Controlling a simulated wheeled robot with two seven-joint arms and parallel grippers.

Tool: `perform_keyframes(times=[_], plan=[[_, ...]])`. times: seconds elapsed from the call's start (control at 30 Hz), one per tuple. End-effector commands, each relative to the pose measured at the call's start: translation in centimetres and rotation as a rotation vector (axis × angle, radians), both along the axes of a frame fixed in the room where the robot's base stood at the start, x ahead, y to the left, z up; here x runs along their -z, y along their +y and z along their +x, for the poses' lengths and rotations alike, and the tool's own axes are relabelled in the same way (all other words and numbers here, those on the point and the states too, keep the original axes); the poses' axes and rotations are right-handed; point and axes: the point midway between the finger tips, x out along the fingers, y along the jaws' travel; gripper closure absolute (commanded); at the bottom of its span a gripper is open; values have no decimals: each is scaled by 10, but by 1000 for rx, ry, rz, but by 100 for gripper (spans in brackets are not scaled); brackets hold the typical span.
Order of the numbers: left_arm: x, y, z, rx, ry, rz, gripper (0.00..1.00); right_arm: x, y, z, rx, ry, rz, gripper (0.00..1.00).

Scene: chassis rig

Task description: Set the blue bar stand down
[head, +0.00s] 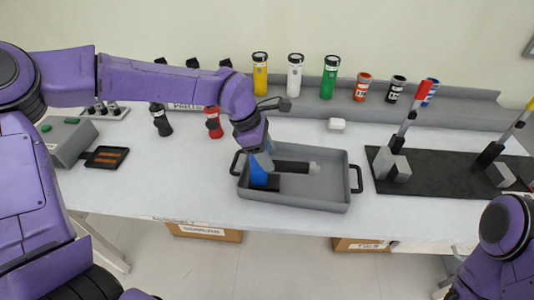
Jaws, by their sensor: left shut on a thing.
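The blue bar stand (258,174) is a blue piece at the left end of the grey tray (330,201). A dark bar with a light grey tip (296,167) points right from beside it, over the tray. My left gripper (263,161) reaches down from above and is shut on the blue bar stand, which it partly hides. I cannot tell whether the stand touches the tray floor. My right arm shows only at the lower right, and its gripper is out of the picture.
A black board (440,178) with levers lies to the right. A small white block (336,125) sits behind the tray. The tray's right part is clear.

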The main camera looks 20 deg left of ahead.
Motion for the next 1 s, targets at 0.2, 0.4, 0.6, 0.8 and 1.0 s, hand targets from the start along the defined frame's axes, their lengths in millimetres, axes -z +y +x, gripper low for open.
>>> perform_keyframes(times=[0.2, 0.4, 0.6, 0.8, 1.0], plan=[[8, 0, 0, 1, -4, -2, 100, -1, 0, 0, 0, 0, 0, 100], [11, 0, 0, 1, -3, -2, 100, 1, 0, 0, 0, 0, 0, 100], [11, 0, 0, 1, -2, -1, 26, 0, 0, 0, 0, 0, 0, 100], [10, 0, 0, 1, -2, -1, 26, 0, 0, 0, 0, 0, 0, 100], [-18, 10, -2, -3, -8, -4, 26, 2, 0, 0, 0, 0, 0, 100]])
